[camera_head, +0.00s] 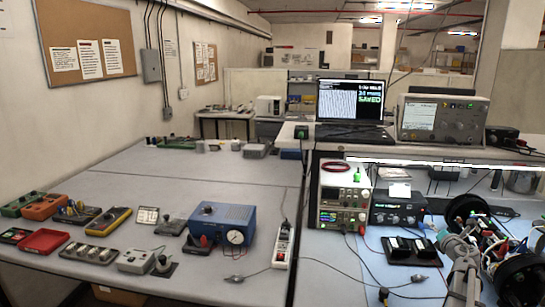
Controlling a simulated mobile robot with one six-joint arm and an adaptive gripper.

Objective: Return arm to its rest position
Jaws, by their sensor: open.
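Parts of my arm (466,262) show at the lower right, in front of the right-hand bench. They are grey links and dark rounded joints, close to the camera and partly cut off by the frame edge. I cannot make out my gripper's fingertips in this view. No held object can be seen.
Beside the arm are a black module (411,251), a power supply (343,196) and a dark instrument (397,207). Loose cables cross the bench. A laptop (352,108) and oscilloscope (443,119) stand on the raised shelf. The left bench holds a blue box (221,220) and a red tray (43,242).

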